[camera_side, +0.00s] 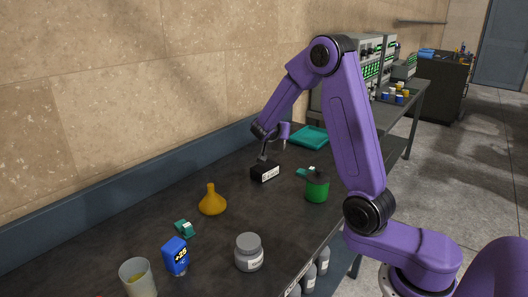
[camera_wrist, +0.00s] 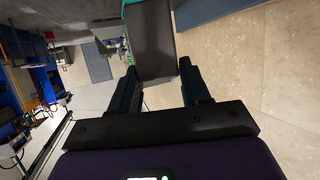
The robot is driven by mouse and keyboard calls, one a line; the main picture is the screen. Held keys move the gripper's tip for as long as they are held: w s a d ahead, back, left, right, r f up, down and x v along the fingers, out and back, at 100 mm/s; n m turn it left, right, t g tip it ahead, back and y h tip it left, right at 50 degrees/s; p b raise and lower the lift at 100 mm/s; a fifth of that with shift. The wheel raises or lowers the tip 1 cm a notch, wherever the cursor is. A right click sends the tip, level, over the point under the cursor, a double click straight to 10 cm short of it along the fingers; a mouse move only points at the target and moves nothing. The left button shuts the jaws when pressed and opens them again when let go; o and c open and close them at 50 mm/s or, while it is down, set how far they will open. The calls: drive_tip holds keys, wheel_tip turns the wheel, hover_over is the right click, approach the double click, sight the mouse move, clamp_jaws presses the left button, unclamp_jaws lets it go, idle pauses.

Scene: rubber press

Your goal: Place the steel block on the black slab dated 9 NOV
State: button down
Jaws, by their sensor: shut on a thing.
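The black slab (camera_side: 265,174) lies on the dark bench near the wall and carries a white label, too small to read. My gripper (camera_side: 263,158) is just above it in the side view. In the wrist view, my gripper (camera_wrist: 158,72) is shut on a plain dark grey block, which I take for the steel block (camera_wrist: 152,35); it reaches up beyond the fingertips. The side view is too small to separate the block from the fingers, or to tell whether it touches the slab.
A green canister (camera_side: 317,187) and a small teal object (camera_side: 304,171) stand right of the slab; a teal tray (camera_side: 310,138) lies behind. A yellow flask (camera_side: 212,202), grey jar (camera_side: 249,254), blue box (camera_side: 176,256) and beaker (camera_side: 138,281) stand nearer.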

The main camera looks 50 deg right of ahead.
drive_tip(key=shift+w+d+f, duration=0.6)
drive_tip(key=shift+w+f, duration=0.8)
drive_tip(key=shift+f, duration=0.35)
drive_tip(key=shift+w+d+f, duration=0.55)
drive_tip(key=shift+w+f, duration=0.9)
drive_tip(key=shift+f, duration=0.3)
drive_tip(key=shift+w+d+f, duration=0.6)
drive_tip(key=shift+w+f, duration=0.8)
drive_tip(key=shift+f, duration=0.35)
drive_tip(key=shift+f, duration=0.2)
drive_tip(key=c, duration=0.5)
unclamp_jaws()
